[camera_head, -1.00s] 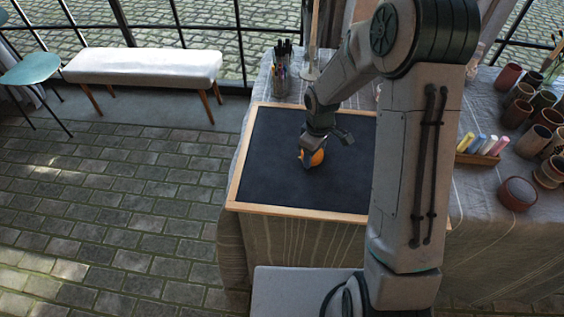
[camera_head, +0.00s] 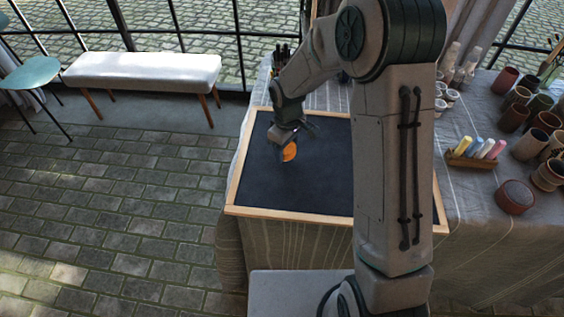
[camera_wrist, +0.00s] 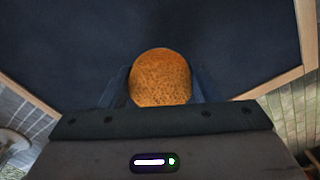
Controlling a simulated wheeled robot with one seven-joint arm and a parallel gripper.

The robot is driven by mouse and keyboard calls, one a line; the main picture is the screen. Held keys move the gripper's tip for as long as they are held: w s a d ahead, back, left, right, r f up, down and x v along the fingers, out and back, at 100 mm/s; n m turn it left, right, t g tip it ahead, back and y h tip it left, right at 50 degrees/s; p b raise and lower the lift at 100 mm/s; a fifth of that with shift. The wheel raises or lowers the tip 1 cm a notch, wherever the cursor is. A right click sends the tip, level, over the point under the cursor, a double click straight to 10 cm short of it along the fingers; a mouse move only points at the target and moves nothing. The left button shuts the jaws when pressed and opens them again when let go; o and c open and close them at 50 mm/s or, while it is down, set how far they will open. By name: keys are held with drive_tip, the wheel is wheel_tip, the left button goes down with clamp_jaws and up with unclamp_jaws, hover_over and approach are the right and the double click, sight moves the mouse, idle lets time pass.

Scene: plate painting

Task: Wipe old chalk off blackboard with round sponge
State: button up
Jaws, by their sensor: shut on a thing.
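The blackboard (camera_head: 320,185) is a dark panel in a light wooden frame, lying flat on a cloth-covered table. Its right part is hidden behind my arm in the head view. My gripper (camera_head: 285,146) is over the left half of the board, shut on the round orange sponge (camera_head: 289,152). In the wrist view the sponge (camera_wrist: 160,77) sits between the two fingers, with the dark board surface (camera_wrist: 70,50) beyond it. I cannot tell whether the sponge touches the board. No clear chalk marks show on the visible surface.
A wooden holder with coloured chalks (camera_head: 477,150) and a round reddish-brown pot (camera_head: 515,197) stand right of the board. Several clay pots (camera_head: 515,117) stand at the far right. A pen cup (camera_head: 284,60) stands behind the board. A white bench (camera_head: 143,68) is at the left.

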drive_tip(key=shift+r+p, duration=1.55)
drive_tip(key=shift+r, duration=1)
